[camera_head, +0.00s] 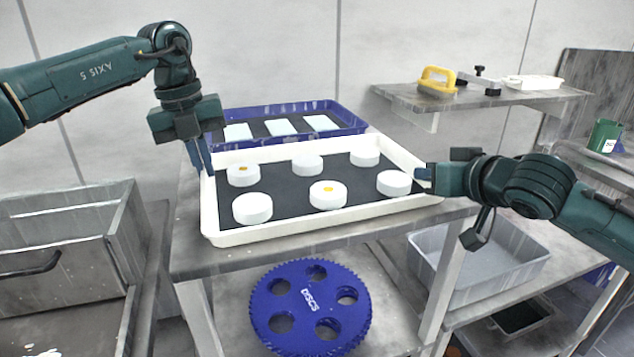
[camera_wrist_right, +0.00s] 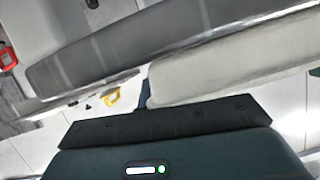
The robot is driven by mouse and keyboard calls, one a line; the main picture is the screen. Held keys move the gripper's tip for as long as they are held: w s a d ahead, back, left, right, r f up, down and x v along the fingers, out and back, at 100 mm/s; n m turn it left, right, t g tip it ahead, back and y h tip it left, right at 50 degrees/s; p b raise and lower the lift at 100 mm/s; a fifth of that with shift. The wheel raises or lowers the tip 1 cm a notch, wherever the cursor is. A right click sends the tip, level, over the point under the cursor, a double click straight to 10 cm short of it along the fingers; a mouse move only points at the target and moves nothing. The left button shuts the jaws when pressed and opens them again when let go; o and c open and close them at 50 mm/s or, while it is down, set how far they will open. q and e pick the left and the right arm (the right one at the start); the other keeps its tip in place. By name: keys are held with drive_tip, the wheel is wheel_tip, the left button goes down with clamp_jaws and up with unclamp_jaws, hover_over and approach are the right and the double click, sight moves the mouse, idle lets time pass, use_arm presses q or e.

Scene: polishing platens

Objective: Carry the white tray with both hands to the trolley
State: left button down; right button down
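The white tray (camera_head: 330,222) sits on or just above the grey metal table, with a dark mat inside. My left gripper (camera_head: 201,160) points down at the tray's left rim, fingers close together. My right gripper (camera_head: 426,178) reaches in from the right at the tray's right rim. In the right wrist view the tray's pale wall (camera_wrist_right: 225,60) lies right against a dark finger. Whether either gripper clamps the rim is hidden.
A blue tray (camera_head: 352,122) with white plates stands behind the white tray. A blue toothed disc (camera_head: 262,310) lies on the lower shelf. A grey bin (camera_head: 510,262) stands lower right. A back-right shelf (camera_head: 400,94) holds a yellow-handled tool (camera_head: 437,82). A metal sink (camera_head: 60,245) is left.

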idle(0.3)
